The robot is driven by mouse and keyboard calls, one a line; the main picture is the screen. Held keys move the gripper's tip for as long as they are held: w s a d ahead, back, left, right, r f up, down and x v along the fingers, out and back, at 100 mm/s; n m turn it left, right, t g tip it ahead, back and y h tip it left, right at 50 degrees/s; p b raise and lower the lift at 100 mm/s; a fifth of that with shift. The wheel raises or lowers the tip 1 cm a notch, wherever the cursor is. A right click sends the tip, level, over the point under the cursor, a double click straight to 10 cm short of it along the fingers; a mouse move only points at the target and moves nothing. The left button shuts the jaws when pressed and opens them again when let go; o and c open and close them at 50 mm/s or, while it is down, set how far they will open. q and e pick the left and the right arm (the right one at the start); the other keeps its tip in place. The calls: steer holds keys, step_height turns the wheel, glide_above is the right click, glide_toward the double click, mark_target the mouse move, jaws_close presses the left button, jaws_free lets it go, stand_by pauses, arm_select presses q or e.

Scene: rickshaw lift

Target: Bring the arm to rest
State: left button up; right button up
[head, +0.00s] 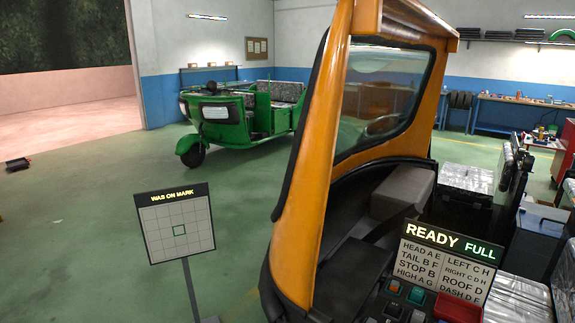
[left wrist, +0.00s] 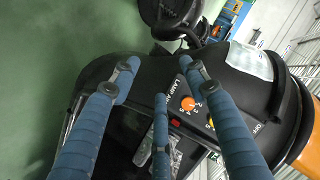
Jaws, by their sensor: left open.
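My left gripper (left wrist: 161,74) shows in the left wrist view, its blue padded fingers spread apart with nothing between the tips. Beyond the fingers is a dark panel with an orange knob (left wrist: 188,103) and partly readable lamp lettering. The knob shows between the fingers; whether any finger touches the panel I cannot tell. Neither gripper shows in the head view, and my right gripper is in no view. The orange rickshaw (head: 320,180) stands close in front in the head view, its windscreen frame and dark seat visible.
A sign reading READY FULL (head: 447,262) stands at the lower right beside a red tray (head: 457,308). A WAS ON MARK grid board (head: 176,224) stands left of the rickshaw. A green rickshaw (head: 225,115) is farther back. Green floor at left is mostly clear.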

arm_select(q)
steer(key=s+a+f+n+g+y, duration=0.2)
steer(key=s+a+f+n+g, duration=0.15)
steer(key=s+f, duration=0.55)
steer(key=s+a+f+n+g+y, duration=0.1)
steer(key=s+a+f+n+g, duration=0.1)
steer(key=s+f, duration=0.6)
steer(key=s+a+f+n+g+y, duration=0.1)
steer(key=s+f+n+g, duration=0.3)
steer(key=s, duration=1.2)
step_height(320, 180, down, 5)
steer(key=shift+a+r+g+y, duration=0.15)
steer(key=shift+a+g+y, duration=0.15)
steer(key=shift+a+g, duration=0.45)
